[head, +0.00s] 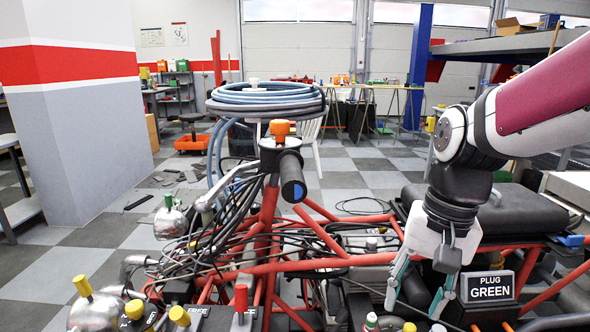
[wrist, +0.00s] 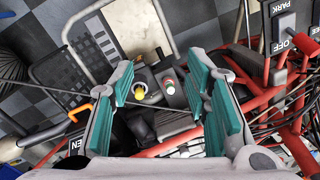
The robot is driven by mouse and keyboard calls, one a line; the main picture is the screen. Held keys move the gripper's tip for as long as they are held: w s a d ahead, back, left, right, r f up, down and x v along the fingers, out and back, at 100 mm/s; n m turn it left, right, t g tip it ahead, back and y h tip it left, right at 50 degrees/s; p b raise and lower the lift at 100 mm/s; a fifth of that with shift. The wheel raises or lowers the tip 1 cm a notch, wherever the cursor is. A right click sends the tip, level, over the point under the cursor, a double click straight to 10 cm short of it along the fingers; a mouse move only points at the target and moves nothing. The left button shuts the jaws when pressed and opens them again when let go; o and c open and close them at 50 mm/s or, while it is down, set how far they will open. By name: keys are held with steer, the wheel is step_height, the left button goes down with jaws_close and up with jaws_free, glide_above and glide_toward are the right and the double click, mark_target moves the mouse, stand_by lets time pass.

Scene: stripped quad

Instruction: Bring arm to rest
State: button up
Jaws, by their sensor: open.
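My gripper (head: 420,285) hangs from my arm at the right of the head view, pointing down over the red-framed quad (head: 330,262). Its teal-padded fingers are apart. In the wrist view my gripper (wrist: 165,95) shows wide open with nothing between the pads. I cannot tell whether the fingers touch anything on the quad.
A sign reading PLUG GREEN (head: 489,287) stands right of my gripper. The black seat (head: 500,212) lies behind it. Handlebars with a black grip (head: 292,176) and coiled hoses (head: 266,98) rise at centre. A grey column (head: 78,120) stands left.

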steer(key=s+r+n+h, duration=0.1)
steer(key=s+n, duration=0.3)
steer(key=s, duration=1.7)
step_height(320, 180, up, 29)
steer(key=d+t+p, duration=0.1)
steer(key=t+p, duration=0.3)
steer(key=p, duration=2.3)
steer(key=shift+d+n, duration=0.3)
steer(key=shift+r, duration=0.1)
steer(key=shift+c, duration=1.2)
steer(key=shift+d, duration=0.1)
